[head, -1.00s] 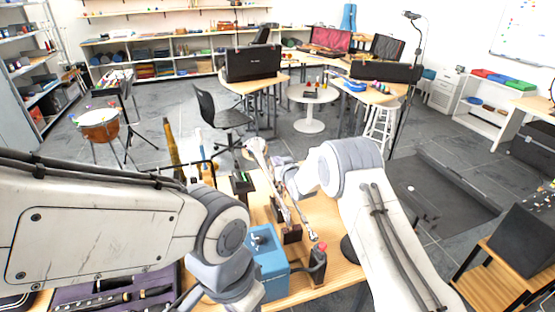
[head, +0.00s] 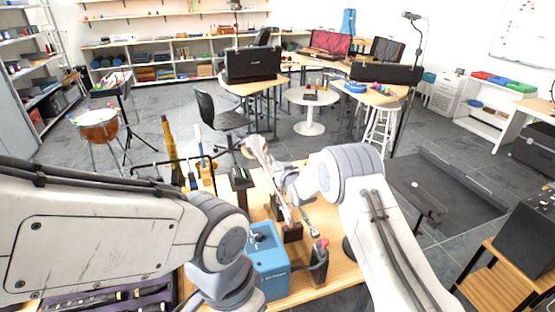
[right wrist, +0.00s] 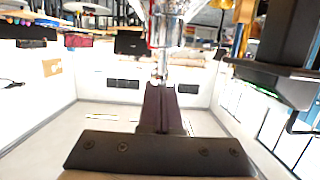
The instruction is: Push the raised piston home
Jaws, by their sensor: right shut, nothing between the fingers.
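A silver instrument (head: 284,212) rests slantwise in a dark wooden cradle (head: 292,234) on the wooden table. My right arm reaches over it from the right, hiding part of it. In the right wrist view the shut fingers of my right gripper (right wrist: 158,88) point at a shiny silver tube (right wrist: 172,32) and stand very close to its end. I cannot tell whether they touch. The raised piston cannot be made out clearly in either view. My left arm comes in from the left; its gripper is out of view.
A blue box (head: 268,262) stands left of the cradle, close to my left arm. A dark holder with a red-topped part (head: 322,246) stands at the cradle's near right. A black instrument in an open case (head: 90,299) lies at the lower left.

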